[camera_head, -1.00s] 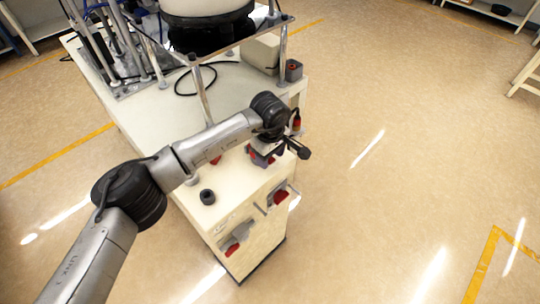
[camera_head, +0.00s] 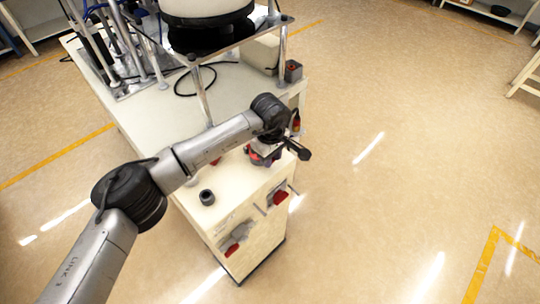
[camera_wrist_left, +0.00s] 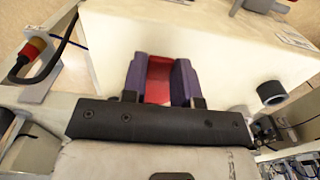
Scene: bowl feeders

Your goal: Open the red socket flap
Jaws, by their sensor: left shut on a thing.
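In the head view the wrist and fingers cover most of this spot, so the flap's angle cannot be told. My right gripper is not in view.
The cream cabinet (camera_head: 225,187) has a small dark cylinder (camera_head: 207,197) on top. Two more red parts, one upper (camera_head: 280,197) and one lower (camera_head: 232,249), are on its front face. A metal frame and cables stand behind. The floor to the right is clear.

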